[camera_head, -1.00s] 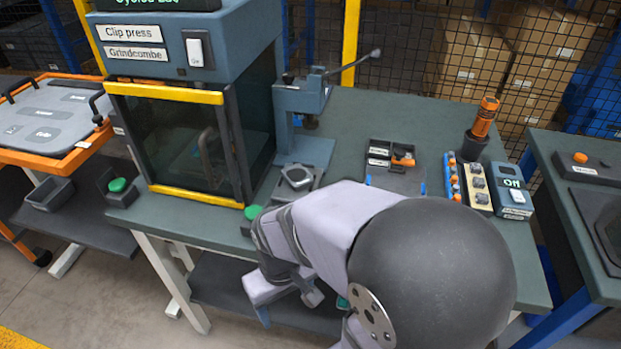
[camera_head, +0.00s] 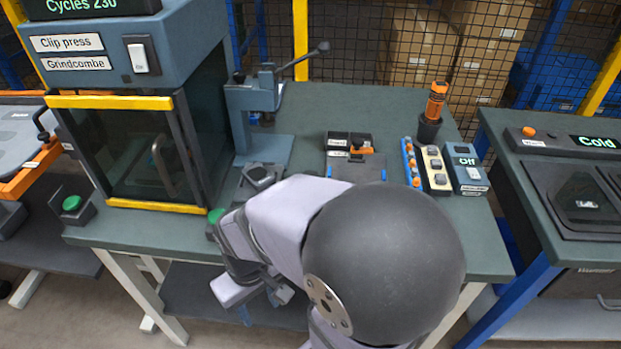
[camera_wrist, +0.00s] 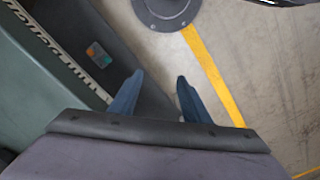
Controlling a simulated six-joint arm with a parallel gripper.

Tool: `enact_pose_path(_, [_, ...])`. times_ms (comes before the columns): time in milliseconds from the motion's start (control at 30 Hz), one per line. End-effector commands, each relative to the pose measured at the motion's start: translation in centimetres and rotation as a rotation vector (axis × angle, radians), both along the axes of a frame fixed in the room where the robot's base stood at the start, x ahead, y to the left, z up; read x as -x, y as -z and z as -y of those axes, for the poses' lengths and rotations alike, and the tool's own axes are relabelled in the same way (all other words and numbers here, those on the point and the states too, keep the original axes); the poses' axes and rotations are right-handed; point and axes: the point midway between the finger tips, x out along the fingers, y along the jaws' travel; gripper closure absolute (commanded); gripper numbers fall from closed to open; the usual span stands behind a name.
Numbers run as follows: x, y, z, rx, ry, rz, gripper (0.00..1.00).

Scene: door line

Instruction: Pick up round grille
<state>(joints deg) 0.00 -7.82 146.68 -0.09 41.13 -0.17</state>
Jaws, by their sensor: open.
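I cannot make out a round grille in either view. My gripper (camera_wrist: 160,77) is open and empty in the wrist view, with two blue fingers apart. It points down past the edge of a green bench, above a dark shelf and the floor. In the head view my arm covers the front middle of the bench (camera_head: 400,120) and hides most of the gripper. A dark tray (camera_head: 350,160) with an orange-handled item stands at the middle of the bench, partly behind my arm.
A clip press (camera_head: 130,130) stands on the left, with a lever press (camera_head: 255,120) beside it. Sockets (camera_head: 435,170), a grey control box (camera_head: 466,170) and an orange tool in a dark holder (camera_head: 430,125) stand at the right. Bare bench lies behind the tray.

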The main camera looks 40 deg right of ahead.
Motion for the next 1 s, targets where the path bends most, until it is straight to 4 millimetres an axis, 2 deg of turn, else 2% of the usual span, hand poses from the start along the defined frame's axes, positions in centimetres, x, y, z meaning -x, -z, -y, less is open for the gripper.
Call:
enact_pose_path(233, [0.0,-0.1,0.0,-0.001,0.002,0.000,0.56])
enact_pose_path(367, [-0.8,-1.1,0.1,-0.026,0.041,0.001,0.56])
enact_pose_path(467, [-2.3,-3.1,0.3,-0.078,0.121,0.007,0.56])
enact_pose_path(567, [-5.1,-6.2,1.0,-0.168,0.243,0.030,0.56])
enact_pose_path(667, [-8.9,-10.1,2.7,-0.282,0.386,0.080,0.56])
enact_pose_path(767, [-12.9,-13.4,5.6,-0.383,0.496,0.161,0.56])
enact_pose_path(800, [-14.3,-14.3,7.4,-0.402,0.513,0.202,0.56])
enact_pose_path(867, [-16.0,-14.4,10.9,-0.393,0.490,0.268,0.56])
enact_pose_path(900, [-16.6,-14.0,13.6,-0.358,0.443,0.309,0.56])
enact_pose_path(1000, [-17.1,-12.8,19.6,-0.241,0.295,0.370,0.56])
